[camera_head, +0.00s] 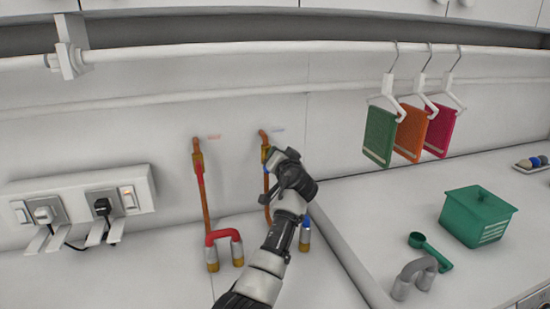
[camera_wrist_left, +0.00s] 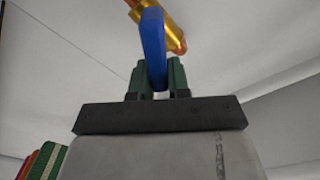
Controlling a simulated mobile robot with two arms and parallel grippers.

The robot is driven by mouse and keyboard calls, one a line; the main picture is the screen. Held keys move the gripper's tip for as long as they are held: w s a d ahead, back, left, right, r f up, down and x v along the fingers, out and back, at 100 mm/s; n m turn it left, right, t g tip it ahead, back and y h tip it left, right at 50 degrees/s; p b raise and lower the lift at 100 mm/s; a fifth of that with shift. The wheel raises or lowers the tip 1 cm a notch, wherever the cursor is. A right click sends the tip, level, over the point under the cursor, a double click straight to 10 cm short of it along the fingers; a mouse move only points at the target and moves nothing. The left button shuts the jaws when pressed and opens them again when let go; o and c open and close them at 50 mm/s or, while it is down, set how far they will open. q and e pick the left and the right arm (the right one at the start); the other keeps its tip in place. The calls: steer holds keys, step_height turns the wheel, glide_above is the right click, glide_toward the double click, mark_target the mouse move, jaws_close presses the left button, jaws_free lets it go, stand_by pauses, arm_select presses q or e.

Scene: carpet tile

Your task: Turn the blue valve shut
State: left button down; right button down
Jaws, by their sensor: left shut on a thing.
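The blue valve's lever (camera_wrist_left: 153,42) comes out of a brass body (camera_wrist_left: 172,22) and runs down between the green fingertips of my left gripper (camera_wrist_left: 157,76). The fingers are closed on the lever from both sides. In the head view my left gripper (camera_head: 274,158) is at the right-hand copper pipe (camera_head: 266,192) on the wall and hides most of the blue valve. The lever's angle to its pipe is hard to tell there. My right gripper is in neither view.
A red-handled valve (camera_head: 200,172) on a similar pipe stands to the left, above a red tap (camera_head: 222,236). A socket strip (camera_head: 75,200) is further left. Hanging cloths (camera_head: 411,135), a green box (camera_head: 478,215), a green scoop (camera_head: 430,250) and a grey pipe bend (camera_head: 413,275) are right.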

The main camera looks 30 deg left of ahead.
arm_select(q)
steer(key=m, duration=0.3)
steer(key=shift+w+d+f, duration=0.2)
steer(key=shift+f, duration=0.05)
steer(key=m, duration=0.2)
steer(key=shift+w+d+f+m+p, duration=0.1)
steer(key=shift+f+m+p, duration=0.15)
steer(key=shift+m+p, duration=0.1)
steer(key=m, duration=0.2)
steer(key=f+m+p, duration=0.1)
steer(key=m, duration=0.2)
steer(key=shift+w+d+f+p, duration=0.1)
steer(key=shift+f+p, duration=0.1)
steer(key=shift+p, duration=0.1)
steer(key=shift+m, duration=0.25)
steer(key=c, duration=1.1)
jaws_free()
